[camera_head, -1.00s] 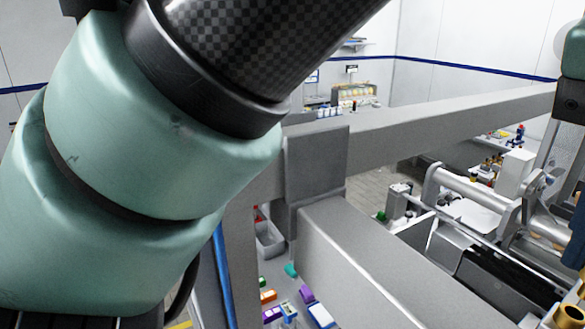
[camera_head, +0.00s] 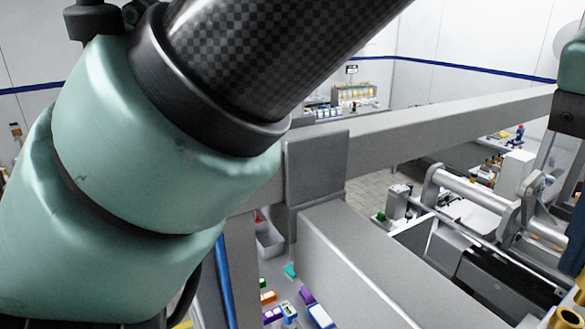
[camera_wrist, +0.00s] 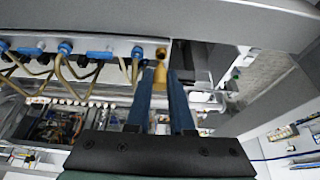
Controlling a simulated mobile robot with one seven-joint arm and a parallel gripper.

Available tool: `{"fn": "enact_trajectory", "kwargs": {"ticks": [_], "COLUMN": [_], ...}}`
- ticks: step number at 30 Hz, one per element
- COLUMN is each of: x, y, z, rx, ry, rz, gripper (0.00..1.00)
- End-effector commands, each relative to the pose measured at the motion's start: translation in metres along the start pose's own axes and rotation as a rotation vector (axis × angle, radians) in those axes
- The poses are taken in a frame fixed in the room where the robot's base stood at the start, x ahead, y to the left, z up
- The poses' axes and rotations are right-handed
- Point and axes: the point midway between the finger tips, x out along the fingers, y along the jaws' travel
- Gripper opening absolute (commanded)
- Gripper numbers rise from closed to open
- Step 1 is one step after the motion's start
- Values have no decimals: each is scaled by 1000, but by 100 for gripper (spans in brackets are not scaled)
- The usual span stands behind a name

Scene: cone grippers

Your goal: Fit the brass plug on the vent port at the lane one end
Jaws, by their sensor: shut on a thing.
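My gripper (camera_wrist: 167,78) shows in the wrist view with two blue fingers pointing up the picture. They are shut on the brass plug (camera_wrist: 160,74), whose visible part shows between the fingertips. Just beyond its tip is a small brass round fitting (camera_wrist: 162,53) on the edge of a grey block; it may be the vent port, but I cannot tell. I cannot tell whether plug and fitting touch. In the head view my arm covers the left side, and I cannot make out the gripper's fingertips. Brass parts (camera_head: 568,316) show at the lower right corner.
In the wrist view, blue fittings (camera_wrist: 137,52) with hoses line the block left of the fingers. A grey beam (camera_wrist: 230,14) crosses the top. In the head view, thick grey frame beams (camera_head: 430,130) cross the middle.

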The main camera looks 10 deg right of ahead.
Motion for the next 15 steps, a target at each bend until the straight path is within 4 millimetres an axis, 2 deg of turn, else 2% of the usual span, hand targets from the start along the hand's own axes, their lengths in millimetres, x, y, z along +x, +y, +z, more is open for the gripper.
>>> {"fn": "enact_trajectory", "kwargs": {"ticks": [15], "x": [4], "y": [0], "z": [2], "rx": [0], "ry": [0], "rz": [0], "gripper": [0]}}
